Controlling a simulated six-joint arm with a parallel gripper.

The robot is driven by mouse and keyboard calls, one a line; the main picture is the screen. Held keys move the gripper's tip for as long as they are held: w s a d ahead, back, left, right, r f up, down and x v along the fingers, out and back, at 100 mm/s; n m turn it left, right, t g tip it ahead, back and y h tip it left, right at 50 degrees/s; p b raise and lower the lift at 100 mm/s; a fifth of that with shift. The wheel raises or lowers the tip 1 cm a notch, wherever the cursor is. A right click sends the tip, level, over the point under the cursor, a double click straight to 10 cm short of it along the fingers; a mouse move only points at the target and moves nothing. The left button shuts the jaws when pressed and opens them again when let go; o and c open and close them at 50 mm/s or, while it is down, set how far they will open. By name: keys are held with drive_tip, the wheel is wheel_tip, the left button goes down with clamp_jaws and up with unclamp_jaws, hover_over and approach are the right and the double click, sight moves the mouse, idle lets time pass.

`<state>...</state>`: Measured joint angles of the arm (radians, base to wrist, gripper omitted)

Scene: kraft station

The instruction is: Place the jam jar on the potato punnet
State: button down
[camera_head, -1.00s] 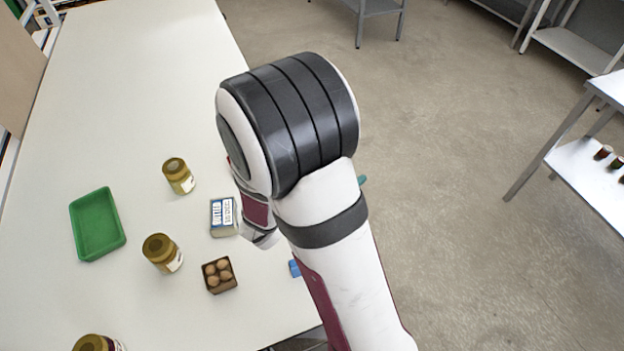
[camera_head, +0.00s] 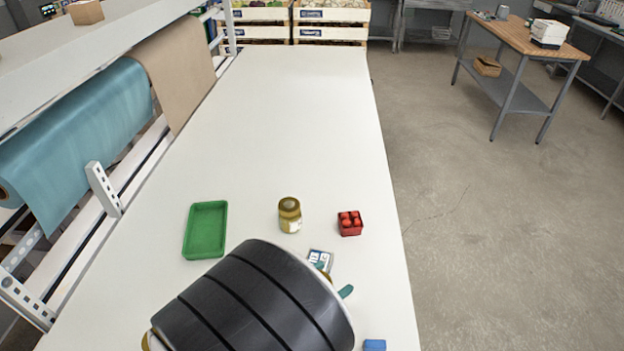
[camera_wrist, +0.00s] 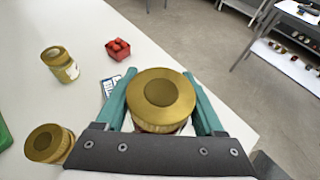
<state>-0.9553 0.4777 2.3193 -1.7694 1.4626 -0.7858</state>
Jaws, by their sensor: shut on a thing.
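My gripper (camera_wrist: 160,80), with teal fingers, is shut on a gold-lidded jar, the jam jar (camera_wrist: 162,98), seen from above in the wrist view. Its label is hidden. In the head view my arm covers most of the gripper; only teal fingertips and a sliver of gold show. The potato punnet is not visible in either current view, so I cannot tell where the held jar is relative to it.
A green tray (camera_head: 205,230), a gold-lidded jar (camera_head: 290,214) and a red punnet (camera_head: 350,223) stand on the table (camera_head: 300,120). A labelled box (camera_head: 320,259) is beside the gripper. Another jar (camera_wrist: 48,143) stands at left. A blue object (camera_head: 374,345) is near the front edge.

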drive_tip(key=a+f, duration=0.3)
drive_tip(key=a, duration=0.1)
drive_tip(key=shift+w+a, duration=0.1)
drive_tip(key=shift+w, duration=0.2)
drive_tip(key=shift+f, duration=1.8)
